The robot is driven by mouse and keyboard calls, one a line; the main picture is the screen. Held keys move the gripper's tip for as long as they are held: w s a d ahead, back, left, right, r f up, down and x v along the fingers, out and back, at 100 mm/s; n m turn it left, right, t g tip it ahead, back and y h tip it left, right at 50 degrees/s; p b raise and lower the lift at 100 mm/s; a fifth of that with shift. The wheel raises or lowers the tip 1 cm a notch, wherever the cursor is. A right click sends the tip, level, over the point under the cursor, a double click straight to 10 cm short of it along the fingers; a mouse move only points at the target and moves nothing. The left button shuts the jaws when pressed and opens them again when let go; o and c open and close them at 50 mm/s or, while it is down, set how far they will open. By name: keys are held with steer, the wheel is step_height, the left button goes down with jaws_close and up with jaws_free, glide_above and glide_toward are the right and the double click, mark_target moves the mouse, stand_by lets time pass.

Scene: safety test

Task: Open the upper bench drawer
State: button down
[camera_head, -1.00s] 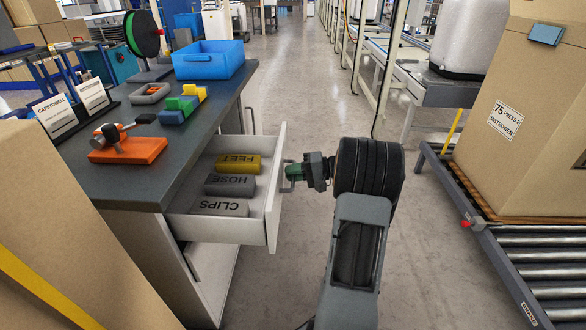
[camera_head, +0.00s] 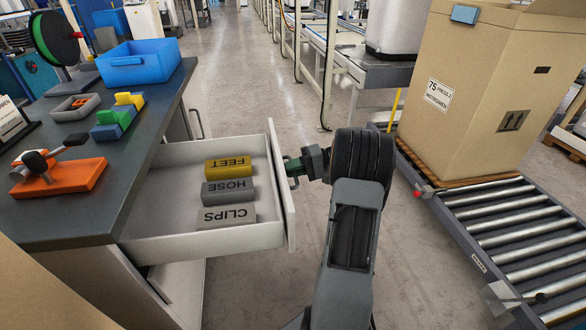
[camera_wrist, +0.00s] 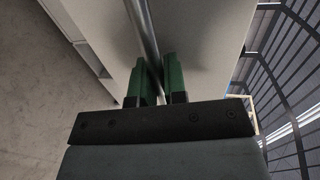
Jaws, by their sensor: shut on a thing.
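The upper bench drawer (camera_head: 190,246) is pulled well out of the bench (camera_head: 60,215) in the head view. Inside lie three labelled blocks: a yellow FEET block (camera_head: 228,168), a grey HOSE block (camera_head: 227,191) and a grey CLIPS block (camera_head: 226,215). My gripper (camera_head: 291,168) is at the outer side of the drawer front (camera_head: 282,190). In the wrist view its green fingers (camera_wrist: 160,82) are shut on the drawer's bar handle (camera_wrist: 143,30), one finger on each side. The handle is mostly hidden by the gripper in the head view.
A blue bin (camera_head: 140,63), an orange fixture (camera_head: 60,178) and small coloured blocks (camera_head: 118,120) stand on the bench top. A roller conveyor (camera_head: 500,225) with a large carton (camera_head: 490,90) is at the right. Bare floor (camera_head: 260,85) lies between.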

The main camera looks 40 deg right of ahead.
steer(key=shift+s+f, duration=0.1)
steer(key=c, duration=1.2)
jaws_free()
steer(key=p+v, duration=0.3)
steer(key=v, duration=1.1)
steer(key=shift+a, duration=0.1)
steer(key=a+r+n+g+h+p, duration=0.1)
steer(key=a+r+g+h+p, duration=0.5)
steer(key=a+r+p, duration=1.25)
steer(key=s+a+r+n+t+h+p, duration=0.1)
steer(key=s+a+r+h+p, duration=0.1)
steer(key=s+a+r+p, duration=0.1)
steer(key=s+a+r+n+t+h+p, duration=0.1)
steer(key=s+a+r+h+p, duration=0.2)
steer(key=a, duration=0.3)
steer(key=s+a+r+n+t+h+p, duration=0.1)
steer(key=s+a+r+n+h+p, duration=0.1)
steer(key=s+a+r+h+p, duration=0.1)
steer(key=shift+s+a+r, duration=0.3)
steer(key=shift+a+r, duration=0.05)
steer(key=shift+a, duration=0.3)
steer(key=shift+s+a+r, duration=0.25)
steer(key=shift+a+r, duration=0.1)
steer(key=shift+a, duration=0.25)
